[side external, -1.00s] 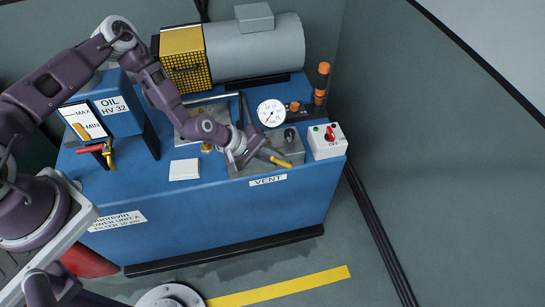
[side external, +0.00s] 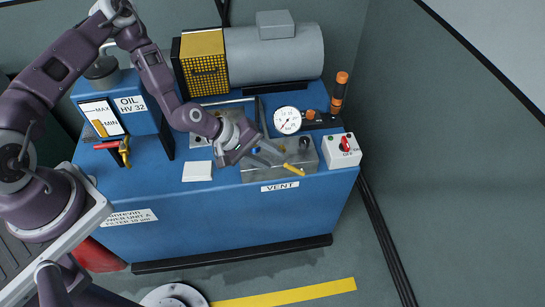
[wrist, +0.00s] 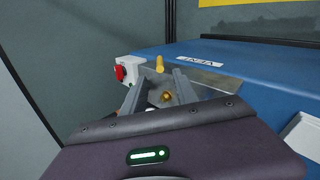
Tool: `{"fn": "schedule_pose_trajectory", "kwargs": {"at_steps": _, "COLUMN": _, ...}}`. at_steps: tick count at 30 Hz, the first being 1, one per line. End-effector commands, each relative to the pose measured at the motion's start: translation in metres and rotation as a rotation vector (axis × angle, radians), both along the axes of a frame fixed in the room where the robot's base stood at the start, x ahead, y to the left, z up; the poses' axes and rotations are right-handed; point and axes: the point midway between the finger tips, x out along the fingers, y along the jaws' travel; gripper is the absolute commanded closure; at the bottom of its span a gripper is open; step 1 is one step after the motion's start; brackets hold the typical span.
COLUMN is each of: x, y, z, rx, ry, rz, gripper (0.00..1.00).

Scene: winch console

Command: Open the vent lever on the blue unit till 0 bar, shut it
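The vent lever (side external: 293,169) has a yellow grip and sits on a grey block above the VENT label (side external: 280,187) on the blue unit (side external: 230,215). In the wrist view the yellow grip (wrist: 159,64) stands just beyond and between my fingertips. My gripper (side external: 272,157) is open, its fingers pointing at the lever with a gap between them and the grip. The wrist view also shows my gripper (wrist: 160,80) with its fingers apart and nothing held. The round pressure gauge (side external: 287,120) is behind the lever; its needle points lower left, but the value is too small to read.
A white switch box with a red knob (side external: 345,145) stands right of the lever. An orange-and-black post (side external: 339,92) rises behind. A brass knob (wrist: 167,97) shows between my fingers. The oil tank (side external: 130,108) and grey motor (side external: 275,52) stand at the back. A white pad (side external: 198,171) lies left.

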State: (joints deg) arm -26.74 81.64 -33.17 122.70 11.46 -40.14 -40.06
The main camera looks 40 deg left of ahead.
Motion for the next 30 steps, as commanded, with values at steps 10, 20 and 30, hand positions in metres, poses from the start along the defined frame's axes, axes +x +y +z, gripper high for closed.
{"fn": "schedule_pose_trajectory", "kwargs": {"at_steps": 10, "x": 0.012, "y": -0.032, "z": 0.041, "rx": 0.663, "ry": -0.451, "rz": -1.026, "gripper": 1.0}}
{"fn": "schedule_pose_trajectory", "kwargs": {"at_steps": 20, "x": 0.026, "y": -0.05, "z": 0.072, "rx": 0.992, "ry": -0.684, "rz": -1.576, "gripper": 1.0}}
{"fn": "schedule_pose_trajectory", "kwargs": {"at_steps": 30, "x": 0.053, "y": -0.073, "z": 0.007, "rx": 0.988, "ry": -0.683, "rz": -1.57, "gripper": 1.0}}
